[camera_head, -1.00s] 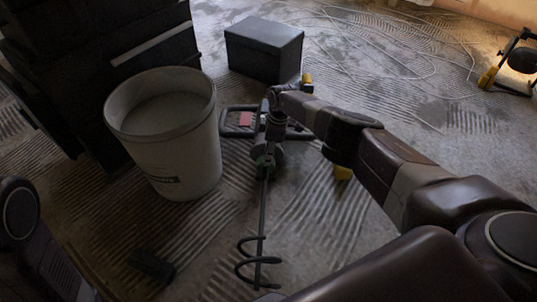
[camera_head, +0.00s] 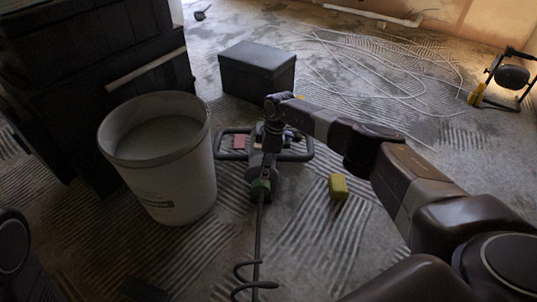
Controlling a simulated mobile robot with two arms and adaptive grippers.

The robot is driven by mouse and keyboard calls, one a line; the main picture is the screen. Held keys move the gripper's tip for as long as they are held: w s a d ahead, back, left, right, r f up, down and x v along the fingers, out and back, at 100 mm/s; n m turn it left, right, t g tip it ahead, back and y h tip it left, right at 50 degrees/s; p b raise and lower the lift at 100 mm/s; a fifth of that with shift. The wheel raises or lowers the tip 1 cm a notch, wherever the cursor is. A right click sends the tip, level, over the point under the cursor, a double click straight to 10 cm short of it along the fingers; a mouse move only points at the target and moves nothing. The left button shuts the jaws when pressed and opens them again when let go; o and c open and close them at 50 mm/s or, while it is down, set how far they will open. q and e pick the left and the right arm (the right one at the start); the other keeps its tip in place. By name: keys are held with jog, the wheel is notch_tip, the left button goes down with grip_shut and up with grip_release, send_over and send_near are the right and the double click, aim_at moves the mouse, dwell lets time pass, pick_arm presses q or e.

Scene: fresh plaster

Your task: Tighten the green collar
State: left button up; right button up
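The power mixer lies on the floor in the middle, with its handle frame (camera_head: 233,155) at the back. Its shaft (camera_head: 257,235) runs toward me to a spiral paddle (camera_head: 253,284). The green collar (camera_head: 260,189) sits where the shaft meets the mixer body. My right gripper (camera_head: 269,172) points down over the mixer body, just behind the collar. It is dark against the dark body, so I cannot tell whether its fingers touch the collar or are open. Only part of my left arm shows at the lower left edge; its gripper is out of view.
A large white bucket (camera_head: 175,184) of grey mix stands left of the mixer. A dark box (camera_head: 257,73) stands behind it. A yellow block (camera_head: 338,187) lies to the right. Stacked dark cases (camera_head: 85,60) fill the upper left. A cable (camera_head: 385,90) lies looped behind.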

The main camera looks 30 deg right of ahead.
notch_tip(320, 180, up, 7)
jog(key=d, duration=0.1)
jog(key=shift+s, duration=0.3)
jog(key=shift+f, duration=0.1)
